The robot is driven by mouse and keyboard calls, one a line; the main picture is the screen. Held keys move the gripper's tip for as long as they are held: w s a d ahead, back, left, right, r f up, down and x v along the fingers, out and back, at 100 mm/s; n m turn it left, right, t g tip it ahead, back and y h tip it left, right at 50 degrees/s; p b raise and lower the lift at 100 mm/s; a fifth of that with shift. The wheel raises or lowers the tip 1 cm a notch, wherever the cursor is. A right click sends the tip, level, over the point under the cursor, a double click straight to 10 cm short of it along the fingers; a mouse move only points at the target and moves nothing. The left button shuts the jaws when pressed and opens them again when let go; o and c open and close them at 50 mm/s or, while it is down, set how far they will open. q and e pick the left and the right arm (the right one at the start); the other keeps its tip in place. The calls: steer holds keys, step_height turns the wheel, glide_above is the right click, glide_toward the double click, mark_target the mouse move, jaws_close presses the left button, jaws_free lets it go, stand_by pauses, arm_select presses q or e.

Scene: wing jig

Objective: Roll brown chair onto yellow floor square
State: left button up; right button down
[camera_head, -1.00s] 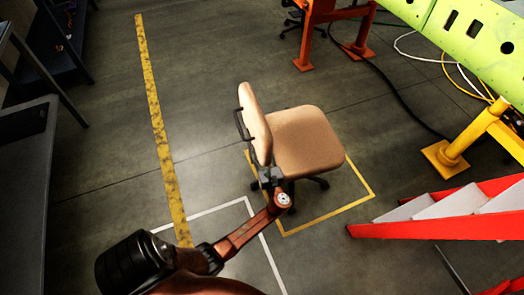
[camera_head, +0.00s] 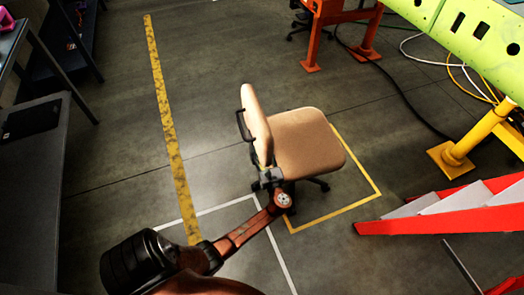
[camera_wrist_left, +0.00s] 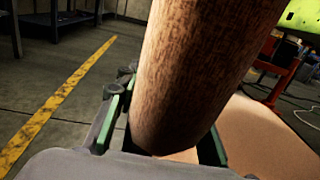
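The brown chair (camera_head: 308,143) stands upright, its backrest (camera_head: 257,122) on the left and its seat to the right. It covers much of the yellow floor square (camera_head: 335,213), whose front and right edges show. Part of the wheeled base reaches inside the outline; the rest is hidden under the seat. My left gripper (camera_head: 268,179) is at the backrest's lower end. In the left wrist view, the gripper's fingers (camera_wrist_left: 165,142) lie on both sides of the brown backrest (camera_wrist_left: 195,75), closed around it. My right gripper is not in view.
A red step ladder (camera_head: 440,212) and a yellow stand foot (camera_head: 452,158) are right of the square. A white floor outline (camera_head: 272,248) lies in front. A yellow floor line (camera_head: 168,125) runs at left, beside dark tables (camera_head: 40,190).

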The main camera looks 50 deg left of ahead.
arm_select(q)
steer(key=o, duration=0.5)
steer(key=shift+s+a+f, duration=0.15)
steer(key=shift+s+a, duration=0.05)
steer(key=shift+s, duration=0.1)
steer(key=shift+o, duration=0.3)
steer(key=shift+w+d, duration=0.1)
steer(key=shift+w, duration=0.05)
steer(key=shift+d, duration=0.15)
steer(key=v, duration=1.1)
steer(key=shift+d, duration=0.4)
